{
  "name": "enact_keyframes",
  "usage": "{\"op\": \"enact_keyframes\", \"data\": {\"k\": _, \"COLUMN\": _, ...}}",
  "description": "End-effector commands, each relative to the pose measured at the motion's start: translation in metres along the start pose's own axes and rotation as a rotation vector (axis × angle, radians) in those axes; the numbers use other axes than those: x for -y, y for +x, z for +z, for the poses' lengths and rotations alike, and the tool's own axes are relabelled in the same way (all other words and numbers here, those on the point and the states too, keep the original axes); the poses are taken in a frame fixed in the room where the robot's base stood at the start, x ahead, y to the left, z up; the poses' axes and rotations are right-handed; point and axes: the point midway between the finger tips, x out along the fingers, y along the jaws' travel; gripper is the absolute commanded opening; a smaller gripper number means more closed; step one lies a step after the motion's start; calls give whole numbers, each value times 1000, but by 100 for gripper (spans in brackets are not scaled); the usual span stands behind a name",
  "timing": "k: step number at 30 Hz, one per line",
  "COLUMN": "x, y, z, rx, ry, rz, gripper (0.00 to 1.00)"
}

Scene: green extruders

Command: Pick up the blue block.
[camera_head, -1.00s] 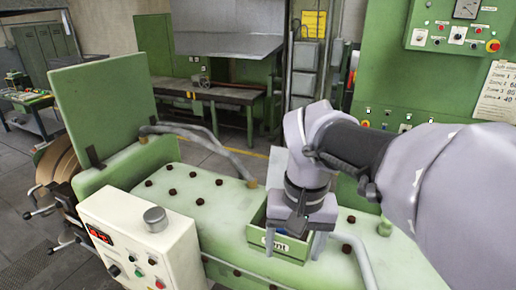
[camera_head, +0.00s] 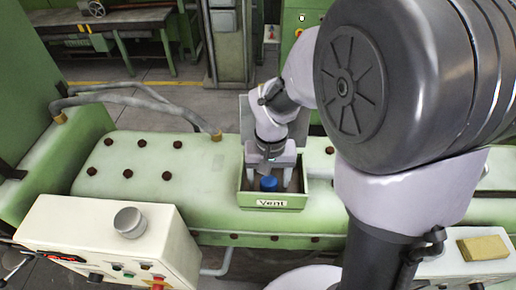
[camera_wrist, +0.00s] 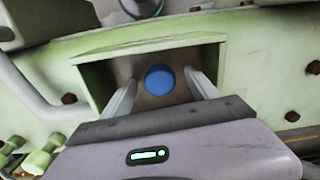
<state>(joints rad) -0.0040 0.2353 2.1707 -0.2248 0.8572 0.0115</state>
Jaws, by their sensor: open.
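The blue block (camera_head: 269,184) is a small round-topped piece inside the open green box marked "Vent" (camera_head: 272,203) on the machine top. It also shows in the wrist view (camera_wrist: 159,79), on the box floor. My gripper (camera_head: 271,170) is over the box, with its fingers reaching down into it. In the wrist view my gripper (camera_wrist: 161,92) is open, with one pale finger on each side of the blue block and visible gaps to it. The fingers do not appear to touch the block. How far the fingertips are above the box floor is hard to tell.
The box walls stand close around the fingers. A grey pipe (camera_head: 140,98) curves along the machine to the left, and brown bolts stud the pale green top. A white control box (camera_head: 110,235) stands front left. A yellow block (camera_head: 482,247) lies front right.

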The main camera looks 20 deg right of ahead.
Motion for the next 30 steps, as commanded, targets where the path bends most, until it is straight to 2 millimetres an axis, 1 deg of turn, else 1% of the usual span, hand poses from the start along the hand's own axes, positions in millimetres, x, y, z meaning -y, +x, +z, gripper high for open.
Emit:
{"op": "enact_keyframes", "data": {"k": 1, "x": 0, "y": 5, "z": 0, "rx": 1, "ry": -1, "rz": 1, "gripper": 69}}
{"op": "enact_keyframes", "data": {"k": 3, "x": 0, "y": 8, "z": 0, "rx": 1, "ry": -1, "rz": 0, "gripper": 69}}
{"op": "enact_keyframes", "data": {"k": 8, "x": 0, "y": 8, "z": 0, "rx": 0, "ry": -1, "rz": 0, "gripper": 69}}
{"op": "enact_keyframes", "data": {"k": 9, "x": 0, "y": 8, "z": 0, "rx": 0, "ry": -1, "rz": 0, "gripper": 61}}
{"op": "enact_keyframes", "data": {"k": 11, "x": 0, "y": 7, "z": 0, "rx": -1, "ry": -1, "rz": 0, "gripper": 49}}
{"op": "enact_keyframes", "data": {"k": 12, "x": 0, "y": 7, "z": 0, "rx": -1, "ry": -1, "rz": 0, "gripper": 42}}
{"op": "enact_keyframes", "data": {"k": 14, "x": 0, "y": 7, "z": 0, "rx": -1, "ry": -1, "rz": 0, "gripper": 30}}
{"op": "enact_keyframes", "data": {"k": 15, "x": 0, "y": 7, "z": 0, "rx": -1, "ry": -1, "rz": 0, "gripper": 22}}
{"op": "enact_keyframes", "data": {"k": 18, "x": 0, "y": 7, "z": 0, "rx": -1, "ry": -1, "rz": 0, "gripper": 3}}
{"op": "enact_keyframes", "data": {"k": 23, "x": 0, "y": 7, "z": 0, "rx": -1, "ry": -1, "rz": 0, "gripper": 3}}
{"op": "enact_keyframes", "data": {"k": 25, "x": 0, "y": 4, "z": -1, "rx": -3, "ry": -1, "rz": -1, "gripper": 3}}
{"op": "enact_keyframes", "data": {"k": 26, "x": 0, "y": 0, "z": -1, "rx": -5, "ry": -1, "rz": -1, "gripper": 3}}
{"op": "enact_keyframes", "data": {"k": 28, "x": 0, "y": -15, "z": -1, "rx": -6, "ry": 1, "rz": -2, "gripper": 3}}
{"op": "enact_keyframes", "data": {"k": 30, "x": 0, "y": -36, "z": -2, "rx": -8, "ry": 0, "rz": -2, "gripper": 3}}
